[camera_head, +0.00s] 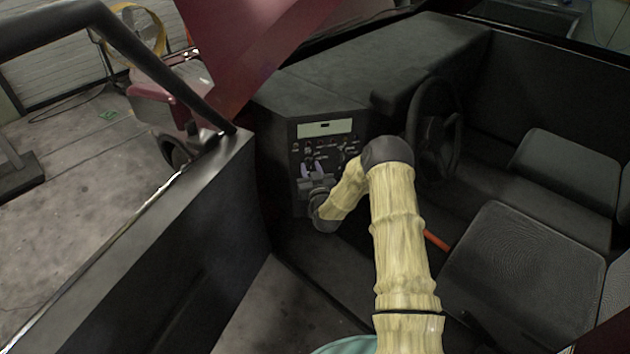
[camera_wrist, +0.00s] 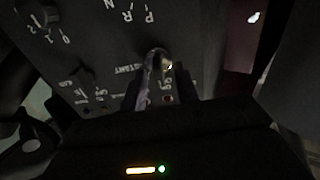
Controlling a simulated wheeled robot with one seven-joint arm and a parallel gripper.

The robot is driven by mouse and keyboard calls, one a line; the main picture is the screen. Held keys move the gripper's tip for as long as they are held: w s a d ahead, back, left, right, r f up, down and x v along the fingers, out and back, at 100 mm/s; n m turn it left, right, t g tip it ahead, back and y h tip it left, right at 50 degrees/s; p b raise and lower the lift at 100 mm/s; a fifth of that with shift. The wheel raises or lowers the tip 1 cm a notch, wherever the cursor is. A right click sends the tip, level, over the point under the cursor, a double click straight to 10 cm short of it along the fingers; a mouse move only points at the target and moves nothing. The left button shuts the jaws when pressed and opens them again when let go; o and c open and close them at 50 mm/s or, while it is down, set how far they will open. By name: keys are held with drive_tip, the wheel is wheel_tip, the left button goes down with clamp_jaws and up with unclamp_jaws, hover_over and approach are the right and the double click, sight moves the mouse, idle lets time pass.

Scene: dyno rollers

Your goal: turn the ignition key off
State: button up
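The dark control panel (camera_head: 325,145) is on the dash left of the steering wheel. My gripper (camera_head: 312,168) is in front of its lower left part in the head view and hides what is behind it. In the wrist view the panel (camera_wrist: 100,45) appears upside down, with white lettering. A greyish key-like piece (camera_wrist: 158,60), likely the ignition key, stands out from it. My gripper's two dark fingers (camera_wrist: 160,90) are on either side of this piece. Panel shows between the piece and the right finger, so the gripper looks open around it. Firm contact cannot be seen.
A rotary knob (camera_wrist: 46,15) and a small switch (camera_wrist: 84,73) are close by on the panel. The steering wheel (camera_head: 437,125) is right of my arm. The dark side wall (camera_head: 160,255) bounds the cab on the left. Seats (camera_head: 525,265) are at the right.

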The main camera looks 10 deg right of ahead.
drive_tip(key=s+b, duration=0.2)
drive_tip(key=s, duration=1.5)
drive_tip(key=shift+s+d+b, duration=0.15)
drive_tip(key=shift+b, duration=0.25)
wheel_tip(320, 180, up, 7)
drive_tip(key=s+a+n+g+y+p, duration=0.1)
drive_tip(key=s+a+n+g+p, duration=0.2)
drive_tip(key=g, duration=0.4)
drive_tip(key=s+d+r+m+g+p, duration=0.1)
drive_tip(key=s+r+g, duration=0.3)
drive_tip(key=s, duration=0.5)
drive_tip(key=s+d+r+m+g+h+p, duration=0.1)
drive_tip(key=s+r+m+g+p, duration=0.1)
drive_tip(key=s+r, duration=0.5)
drive_tip(key=s+g+p, duration=0.1)
drive_tip(key=s+g, duration=0.1)
drive_tip(key=s, duration=0.1)
drive_tip(key=shift+d, duration=0.35)
drive_tip(key=shift+s+r, duration=0.1)
